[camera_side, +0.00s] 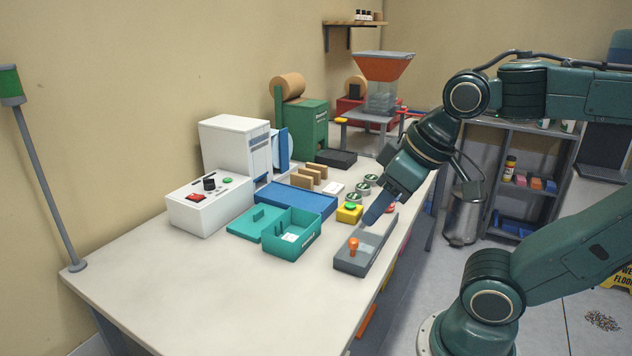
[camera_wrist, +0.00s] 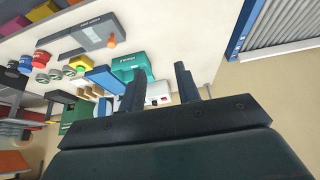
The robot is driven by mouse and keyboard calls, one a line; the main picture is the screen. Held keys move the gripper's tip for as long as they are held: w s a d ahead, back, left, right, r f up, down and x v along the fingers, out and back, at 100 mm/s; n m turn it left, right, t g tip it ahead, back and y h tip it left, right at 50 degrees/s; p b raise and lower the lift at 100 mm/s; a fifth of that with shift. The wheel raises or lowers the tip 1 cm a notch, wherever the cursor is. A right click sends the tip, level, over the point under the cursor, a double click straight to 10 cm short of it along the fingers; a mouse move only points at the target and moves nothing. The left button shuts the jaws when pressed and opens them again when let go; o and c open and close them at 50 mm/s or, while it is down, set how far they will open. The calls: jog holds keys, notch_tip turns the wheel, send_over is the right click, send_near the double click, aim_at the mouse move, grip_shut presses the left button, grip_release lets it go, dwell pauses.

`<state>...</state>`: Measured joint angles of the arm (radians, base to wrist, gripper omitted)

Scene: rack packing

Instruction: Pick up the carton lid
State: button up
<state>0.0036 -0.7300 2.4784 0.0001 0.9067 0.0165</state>
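The carton lid (camera_side: 250,229), a flat teal panel with a small raised tab, is at the left side of an open teal carton (camera_side: 300,245) on the table. I cannot tell whether it is attached. The carton also shows in the wrist view (camera_wrist: 124,62), where the lid cannot be made out clearly. My gripper (camera_side: 374,212) is above the table's right side, near a grey tray, well to the right of the lid. In the wrist view, the two fingers (camera_wrist: 159,70) are apart with nothing held between them.
A yellow block with a green button (camera_side: 349,211) and several round tins stand nearby. The front table is clear.

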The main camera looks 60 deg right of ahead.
jog(key=w+d+r+m+g, duration=0.2)
jog(key=w+r+m, duration=0.35)
jog(key=w, duration=0.65)
jog(key=m+g, duration=0.4)
jog(key=m, duration=0.8)
send_over(258, 211)
notch_tip(258, 211, down, 13)
jog(key=shift+f, duration=0.15)
jog(key=shift+f, duration=4.3)
jog(key=shift+f, duration=0.1)
